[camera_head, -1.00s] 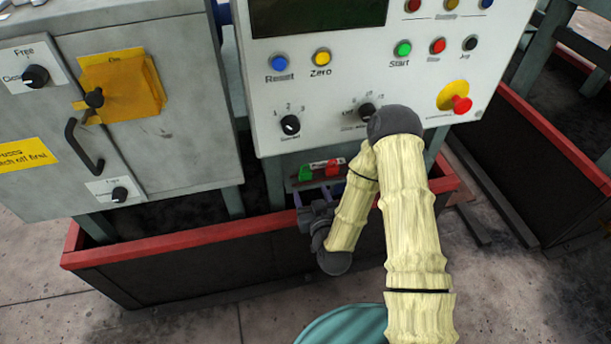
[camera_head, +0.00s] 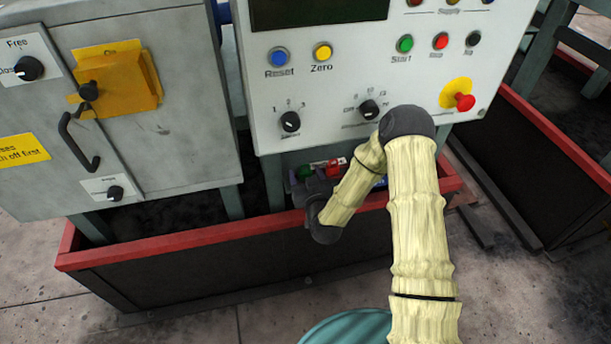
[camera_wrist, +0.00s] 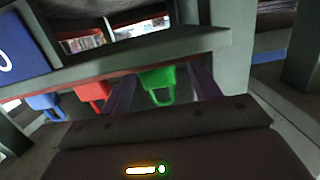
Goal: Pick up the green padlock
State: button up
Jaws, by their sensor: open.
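The green padlock (camera_wrist: 158,79) hangs in the middle of the wrist view with its shackle downward. It also shows in the head view (camera_head: 304,171), partly hidden by my wrist. My gripper (camera_wrist: 162,82) is open, with one dark purple finger to the left of the green padlock and the other to its right. The fingers look apart from it; I cannot tell how far they reach along it in depth.
A red padlock (camera_wrist: 92,93) and a blue padlock (camera_wrist: 45,103) hang to the left of the green one. A grey post (camera_wrist: 233,45) stands close on the right. The control panel (camera_head: 330,85) overhangs the spot, and a red-rimmed bin wall (camera_head: 200,235) runs in front.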

aim_at(306, 175)
jog(key=shift+x, duration=1.5)
jog(key=c, duration=1.2)
